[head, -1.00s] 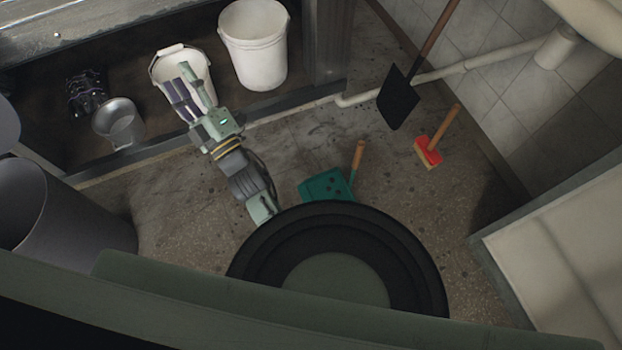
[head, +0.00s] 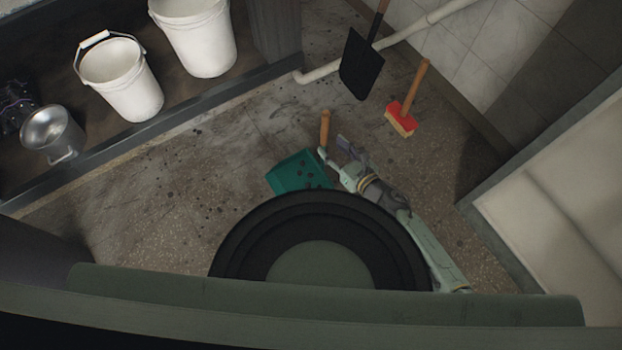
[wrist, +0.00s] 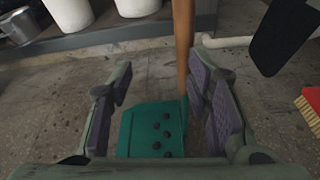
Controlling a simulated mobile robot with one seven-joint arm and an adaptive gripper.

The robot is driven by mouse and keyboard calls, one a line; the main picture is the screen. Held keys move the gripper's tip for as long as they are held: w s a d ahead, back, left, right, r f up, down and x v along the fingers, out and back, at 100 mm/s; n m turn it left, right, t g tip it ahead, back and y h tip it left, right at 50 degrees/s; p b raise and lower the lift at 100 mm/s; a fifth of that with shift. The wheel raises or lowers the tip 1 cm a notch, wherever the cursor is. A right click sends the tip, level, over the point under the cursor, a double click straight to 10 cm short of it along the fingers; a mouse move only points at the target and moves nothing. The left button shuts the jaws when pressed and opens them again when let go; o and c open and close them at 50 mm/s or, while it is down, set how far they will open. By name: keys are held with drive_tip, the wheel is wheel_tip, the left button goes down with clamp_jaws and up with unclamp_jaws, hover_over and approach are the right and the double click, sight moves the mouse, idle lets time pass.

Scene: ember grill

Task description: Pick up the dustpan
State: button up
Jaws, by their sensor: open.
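The dustpan has a green pan (head: 297,174) with dark lumps on it and a wooden handle (head: 324,128) that stands up from its right side. In the wrist view the green pan (wrist: 150,130) shows between my fingers, with its wooden handle (wrist: 183,40) in front of the right finger. My gripper (head: 331,149) is open and empty, to the right of the dustpan in the head view. Its fingers (wrist: 165,88) point toward the dustpan. I cannot tell whether a finger touches the handle.
A red brush (head: 401,117) and a black shovel (head: 360,66) are by the tiled wall at the right. White buckets (head: 125,80) and a metal pot (head: 52,133) stand on the low ledge at the left.

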sight(327, 132)
drive_tip(key=shift+n+h, duration=0.3)
drive_tip(key=shift+n, duration=0.3)
drive_tip(key=w, duration=0.1)
drive_tip(key=w+f, duration=0.1)
drive_tip(key=w, duration=0.1)
drive_tip(key=w+f, duration=0.1)
drive_tip(key=shift+w+f, duration=0.15)
drive_tip(key=shift+f, duration=0.1)
drive_tip(key=shift+d+b+x, duration=0.2)
drive_tip(key=shift+b+x, duration=0.15)
drive_tip(key=shift+x, duration=2.6)
drive_tip(key=shift+w, duration=0.15)
drive_tip(key=shift+c, duration=0.2)
clamp_jaws()
drive_tip(key=shift+r, duration=0.15)
